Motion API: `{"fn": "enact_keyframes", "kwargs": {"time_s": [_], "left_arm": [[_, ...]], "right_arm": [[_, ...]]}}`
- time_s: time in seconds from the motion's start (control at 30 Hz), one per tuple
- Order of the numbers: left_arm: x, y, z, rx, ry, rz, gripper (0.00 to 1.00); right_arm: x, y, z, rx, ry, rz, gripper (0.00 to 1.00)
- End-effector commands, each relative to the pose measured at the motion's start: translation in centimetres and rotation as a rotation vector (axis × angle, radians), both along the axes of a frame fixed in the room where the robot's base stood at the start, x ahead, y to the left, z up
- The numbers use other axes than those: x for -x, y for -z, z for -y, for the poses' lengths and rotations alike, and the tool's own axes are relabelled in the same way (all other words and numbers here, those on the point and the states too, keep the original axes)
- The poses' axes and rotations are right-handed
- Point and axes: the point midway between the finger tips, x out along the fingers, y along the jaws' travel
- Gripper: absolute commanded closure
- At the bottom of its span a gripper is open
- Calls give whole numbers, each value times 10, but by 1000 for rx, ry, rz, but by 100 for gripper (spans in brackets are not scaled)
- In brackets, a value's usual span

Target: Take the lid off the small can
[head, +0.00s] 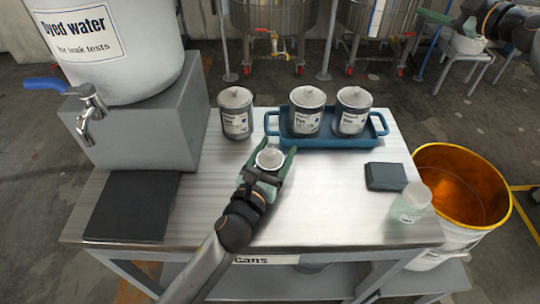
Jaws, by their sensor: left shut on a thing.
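The small can (270,159) has a pale round top and stands upright near the middle of the metal table, in front of the other cans. My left gripper (269,162) is shut on it, with one green finger on each side. The fingers and wrist hide most of the can's side, and I cannot make out the lid's edge. My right gripper (450,19) is at the upper right, away from the table; its fingers look apart, with nothing seen between them.
One lidded can (236,121) stands on the table (330,205); two more (305,118) (352,120) stand in a blue tray (325,141). A dark block (385,176) and glass beaker (410,203) are right. The dyed-water tank (120,55) is left. An orange-lined bucket (465,195) stands beside the table.

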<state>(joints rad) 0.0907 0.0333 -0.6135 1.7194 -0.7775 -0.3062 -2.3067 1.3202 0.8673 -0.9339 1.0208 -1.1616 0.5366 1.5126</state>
Motion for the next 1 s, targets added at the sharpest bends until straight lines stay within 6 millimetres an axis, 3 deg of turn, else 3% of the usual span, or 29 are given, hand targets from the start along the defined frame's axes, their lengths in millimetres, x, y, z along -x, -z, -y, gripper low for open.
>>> {"fn": "enact_keyframes", "kwargs": {"time_s": [0.03, 0.2, 0.3, 0.4, 0.53, 0.7, 0.83, 1.0], "left_arm": [[0, 0, 0, 0, 0, -1, 82], [0, 0, 0, 0, 0, -1, 82], [0, 0, 0, 0, 0, -1, 82], [0, 0, 0, 0, 0, -1, 82], [0, 0, 0, 0, 0, -1, 82], [0, 0, 0, 0, 0, -1, 82], [0, 0, 0, 0, 0, -1, 82], [0, 0, 0, 0, 0, -1, 82]], "right_arm": [[1, -5, -50, 34, -109, -13, 40], [37, 11, -196, 288, -477, -91, 40], [71, 31, -262, 490, -680, -132, 40], [111, 52, -311, 709, -868, -166, 40], [161, 75, -350, 1012, -1077, -203, 40], [210, 91, -369, 1374, -1261, -246, 40], [231, 94, -371, 1567, -1330, -276, 40], [242, 97, -369, 1685, -1363, -297, 40]]}}
